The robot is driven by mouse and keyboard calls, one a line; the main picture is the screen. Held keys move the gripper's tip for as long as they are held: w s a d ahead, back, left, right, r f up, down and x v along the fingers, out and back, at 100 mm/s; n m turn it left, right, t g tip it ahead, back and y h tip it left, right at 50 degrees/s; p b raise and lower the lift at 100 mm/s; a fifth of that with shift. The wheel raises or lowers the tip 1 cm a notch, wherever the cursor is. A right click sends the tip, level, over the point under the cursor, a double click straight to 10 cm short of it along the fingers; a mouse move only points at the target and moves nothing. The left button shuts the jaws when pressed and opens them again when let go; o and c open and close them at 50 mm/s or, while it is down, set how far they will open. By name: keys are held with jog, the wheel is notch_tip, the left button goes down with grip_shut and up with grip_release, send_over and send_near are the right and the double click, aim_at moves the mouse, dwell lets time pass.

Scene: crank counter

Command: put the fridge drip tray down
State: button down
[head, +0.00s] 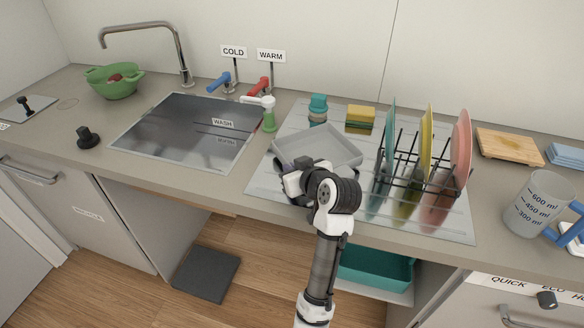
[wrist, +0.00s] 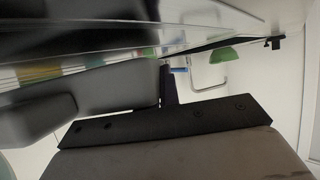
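The fridge drip tray (head: 318,146) is a shallow grey rectangular tray in the middle of the head view, open side up. It is over the left part of the pale draining mat (head: 262,182). My gripper (head: 297,178) is at the tray's near left edge and appears shut on it. The fingertips are hidden by the wrist and the tray. I cannot tell whether the tray's underside touches the mat. The wrist view looks steeply turned and shows mostly dark and grey surfaces close up, so the grip is not clear there.
A black dish rack (head: 408,172) with upright plates stands right of the tray. The sink (head: 190,130) is to the left. A measuring jug (head: 540,205) stands at the right.

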jog(key=shift+s+f+b, duration=0.1)
jog(key=shift+f+b, duration=0.3)
jog(key=shift+f, duration=0.25)
jog(key=c, duration=1.6)
grip_release()
jog(key=shift+f, duration=0.2)
jog(key=shift+c, duration=0.2)
jog(key=shift+r+p, duration=0.4)
jog(key=shift+r, duration=0.2)
jog(key=shift+s+d+r, duration=0.1)
jog(key=shift+s+d, duration=0.15)
jog(key=v, duration=0.3)
jog(key=b+v, duration=0.1)
jog(key=v, duration=0.7)
jog(key=shift+r+b, duration=0.4)
jog(key=shift+a, duration=0.1)
